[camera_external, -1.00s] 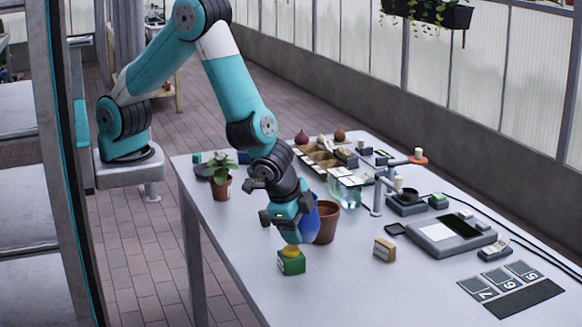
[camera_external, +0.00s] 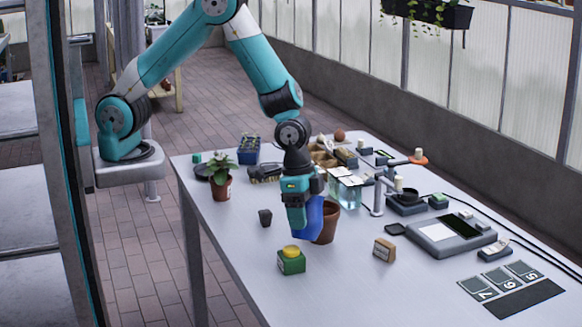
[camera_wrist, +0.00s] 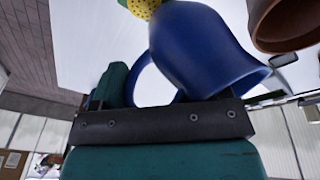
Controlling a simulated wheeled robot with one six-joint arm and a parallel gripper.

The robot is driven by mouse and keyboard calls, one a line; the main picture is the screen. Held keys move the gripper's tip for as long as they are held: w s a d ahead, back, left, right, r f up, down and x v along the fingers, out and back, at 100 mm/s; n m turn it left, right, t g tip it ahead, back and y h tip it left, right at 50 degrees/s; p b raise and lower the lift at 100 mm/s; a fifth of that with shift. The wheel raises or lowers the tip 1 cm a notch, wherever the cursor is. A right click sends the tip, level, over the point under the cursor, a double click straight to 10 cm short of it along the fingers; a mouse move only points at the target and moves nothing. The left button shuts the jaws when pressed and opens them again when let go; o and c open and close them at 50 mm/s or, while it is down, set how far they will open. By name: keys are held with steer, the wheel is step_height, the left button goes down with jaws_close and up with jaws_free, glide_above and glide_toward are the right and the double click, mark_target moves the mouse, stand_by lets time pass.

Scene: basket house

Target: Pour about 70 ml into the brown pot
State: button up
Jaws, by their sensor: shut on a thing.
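A blue jug (camera_external: 315,217) is held by my gripper (camera_external: 298,228), just left of the brown pot (camera_external: 328,224) on the table. In the wrist view the jug (camera_wrist: 205,45) covers the middle, with its handle loop at the gripper and its wide mouth towards the lower right. The brown pot (camera_wrist: 285,22) shows at the upper right, apart from the jug. One teal finger shows left of the handle; the other is hidden.
A green box (camera_external: 291,263) with a yellow top stands in front of the gripper. A small dark pot (camera_external: 265,217) and a potted plant (camera_external: 222,181) stand to the left. A clear water container (camera_external: 345,190) is behind the pot. A small brown box (camera_external: 384,250) is to the right.

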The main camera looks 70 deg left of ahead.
mark_target(309, 201)
steer(key=shift+w+a+f+g+h, duration=0.15)
steer(key=shift+w+a+g+h, duration=0.55)
steer(key=shift+a+h, duration=0.1)
steer(key=shift+w+a+r+g+h+p, duration=0.1)
steer(key=shift+w+r+g+h+p, duration=0.05)
steer(key=shift+r+g+h+p, duration=0.4)
steer(key=shift+w+a+r, duration=0.1)
steer(key=shift+a+r, duration=0.05)
steer(key=shift+g+h, duration=0.35)
steer(key=shift+h, duration=0.1)
steer(key=shift+w+f, duration=0.1)
steer(key=shift+f, duration=0.1)
steer(key=shift+w+a+r+g+h, duration=0.15)
steer(key=shift+r+g+h, duration=0.15)
steer(key=shift+g+h, duration=0.15)
steer(key=shift+r+g+h+p, duration=0.15)
steer(key=shift+g+h+p, duration=0.1)
steer(key=shift+p, duration=0.15)
steer(key=shift+w+a+r+n+g+h+p, duration=0.3)
steer(key=shift+r+g+h+p, duration=0.2)
steer(key=shift+h, duration=0.2)
steer(key=shift+w+a+r+g+h+p, duration=0.4)
steer(key=shift+w+a+h, duration=0.1)
steer(key=shift+a, duration=0.1)
